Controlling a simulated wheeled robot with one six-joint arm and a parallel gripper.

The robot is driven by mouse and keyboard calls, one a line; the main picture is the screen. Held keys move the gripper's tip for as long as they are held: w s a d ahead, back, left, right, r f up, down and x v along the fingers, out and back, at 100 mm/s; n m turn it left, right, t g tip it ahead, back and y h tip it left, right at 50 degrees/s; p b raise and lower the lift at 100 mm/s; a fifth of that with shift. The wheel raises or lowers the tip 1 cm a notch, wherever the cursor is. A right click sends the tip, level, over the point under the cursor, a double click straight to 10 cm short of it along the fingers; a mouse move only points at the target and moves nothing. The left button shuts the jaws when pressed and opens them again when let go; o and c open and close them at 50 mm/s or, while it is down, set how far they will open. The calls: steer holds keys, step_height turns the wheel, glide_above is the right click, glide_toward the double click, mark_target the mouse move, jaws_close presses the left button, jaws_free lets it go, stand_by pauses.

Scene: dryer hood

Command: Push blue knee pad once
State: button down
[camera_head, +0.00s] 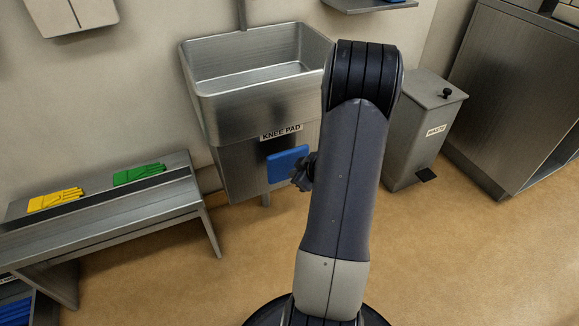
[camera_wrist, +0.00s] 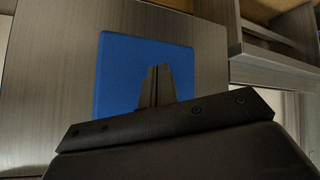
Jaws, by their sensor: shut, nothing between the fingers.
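The blue knee pad (camera_head: 286,164) is a square panel on the front of the steel sink's lower cabinet, under a label reading KNEE PAD (camera_head: 281,133). My gripper (camera_head: 304,172) is at the pad's right edge in the head view, partly hidden behind my arm. In the wrist view the blue pad (camera_wrist: 120,70) fills the middle, and my gripper's shut fingers (camera_wrist: 155,72) overlap its lower right part. The fingers hold nothing. I cannot tell whether the fingertips touch the pad.
The steel sink (camera_head: 205,100) stands against the wall. A bench (camera_head: 150,205) at left carries yellow gloves (camera_head: 55,199) and green gloves (camera_head: 138,174). A waste bin (camera_head: 415,135) with a pedal stands right of my arm. A steel cabinet (camera_head: 510,95) is at far right. The floor between is clear.

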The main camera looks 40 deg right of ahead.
mark_target(289, 166)
steer(key=shift+w+d, duration=0.1)
steer(key=shift+w, duration=0.2)
steer(key=shift+w+d+r+p, duration=0.1)
steer(key=shift+w+d+p, duration=0.05)
steer(key=shift+w+p, duration=0.45)
steer(key=shift+w+d+p, duration=0.15)
steer(key=shift+w+p, duration=0.35)
steer(key=shift+w, duration=0.15)
stand_by(1.1)
steer(key=shift+s, duration=0.1)
steer(key=shift+s+a, duration=0.2)
steer(key=shift+s, duration=0.6)
steer(key=shift+s+a, duration=0.2)
steer(key=shift+s, duration=0.55)
steer(key=shift+s+a, duration=0.2)
steer(key=shift+s, duration=0.6)
steer(key=shift+s+a, duration=0.2)
steer(key=shift+s, duration=0.65)
steer(key=shift+s+a, duration=0.2)
steer(key=shift+s, duration=0.6)
